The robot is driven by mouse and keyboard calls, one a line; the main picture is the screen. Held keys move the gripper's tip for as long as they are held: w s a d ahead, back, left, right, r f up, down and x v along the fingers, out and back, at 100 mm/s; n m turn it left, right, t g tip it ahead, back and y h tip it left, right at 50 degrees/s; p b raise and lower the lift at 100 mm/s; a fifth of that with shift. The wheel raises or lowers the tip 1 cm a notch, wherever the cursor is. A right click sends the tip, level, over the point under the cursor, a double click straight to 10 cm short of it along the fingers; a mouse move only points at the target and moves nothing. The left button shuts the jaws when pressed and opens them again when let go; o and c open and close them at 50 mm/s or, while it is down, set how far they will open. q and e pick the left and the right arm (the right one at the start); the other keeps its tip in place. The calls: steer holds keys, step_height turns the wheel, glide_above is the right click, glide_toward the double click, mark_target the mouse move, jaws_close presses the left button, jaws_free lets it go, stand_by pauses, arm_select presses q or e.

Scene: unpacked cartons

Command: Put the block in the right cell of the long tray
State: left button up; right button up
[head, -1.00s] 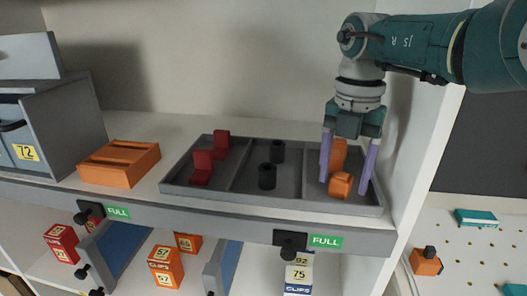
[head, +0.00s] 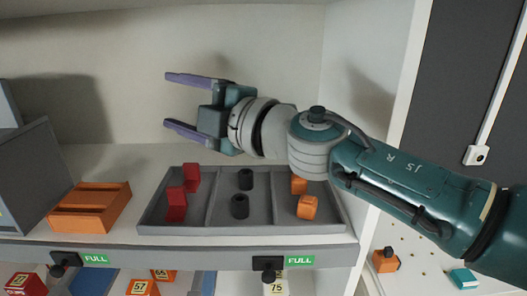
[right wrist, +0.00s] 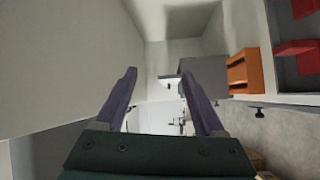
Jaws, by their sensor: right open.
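The long grey tray (head: 160,222) lies on the shelf and has three cells. Its right cell holds two orange blocks, the front one (head: 307,207) and the back one (head: 299,185), which is partly hidden by my right arm. The middle cell holds two black cylinders (head: 240,206). The left cell holds two red pieces (head: 176,204), which also show in the right wrist view (right wrist: 298,48). My right gripper (head: 167,100) is open and empty, above the tray's left part and pointing left, touching nothing. My left gripper is not in view.
An orange slotted box (head: 90,207) stands left of the tray and shows in the right wrist view (right wrist: 243,73). A grey cabinet (head: 35,180) is at the far left. The shelf's upright side wall (head: 393,120) stands right of the tray. Small boxes sit below.

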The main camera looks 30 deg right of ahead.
steer(key=s+d+f+m+g+h, duration=0.2)
steer(key=s+d+f+m+h, duration=0.4)
steer(key=s+d+m+h, duration=0.75)
steer(key=s+a+f+m+g+y, duration=0.1)
steer(key=s+a+f+g+y, duration=0.1)
steer(key=s, duration=0.5)
steer(key=s+a+f+m+g+y, duration=0.2)
steer(key=s+a+f+g, duration=0.1)
steer(key=s+f+g, duration=0.1)
steer(key=s+a+f+m+g+y, duration=0.2)
steer(key=s+a+f+g, duration=0.1)
steer(key=s, duration=0.6)
steer(key=shift+s+a+f+g, duration=0.35)
steer(key=shift+f+g, duration=0.1)
steer(key=shift+g, duration=0.75)
steer(key=shift+d+y, duration=0.1)
steer(key=shift+y, duration=0.15)
